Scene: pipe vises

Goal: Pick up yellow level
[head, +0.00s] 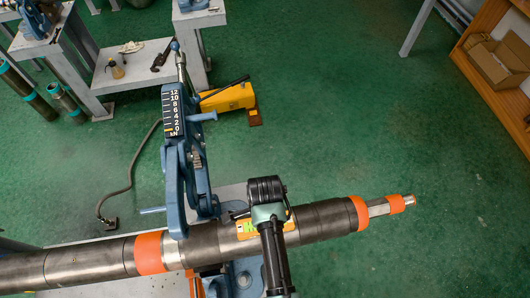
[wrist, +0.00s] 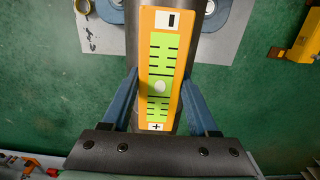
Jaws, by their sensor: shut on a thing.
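The yellow level (wrist: 162,62) has an orange-yellow frame with a bright green graduated face, a round pale bubble and plus and minus marks. In the wrist view it is between the two blue fingers of my gripper (wrist: 160,97), which is shut on its sides near the plus end. In the head view part of the level (head: 246,228) shows on or just above the dark steel pipe (head: 320,222), in line with it; I cannot tell whether they touch. My gripper (head: 268,212) is over the pipe there and hides part of the level.
A blue pipe vise (head: 178,185) with a load scale stands upright just left of my gripper. Orange bands (head: 149,253) ring the pipe. A yellow pump (head: 230,98) lies on the green floor behind. Workbenches stand back left, and a wooden shelf (head: 495,75) stands right.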

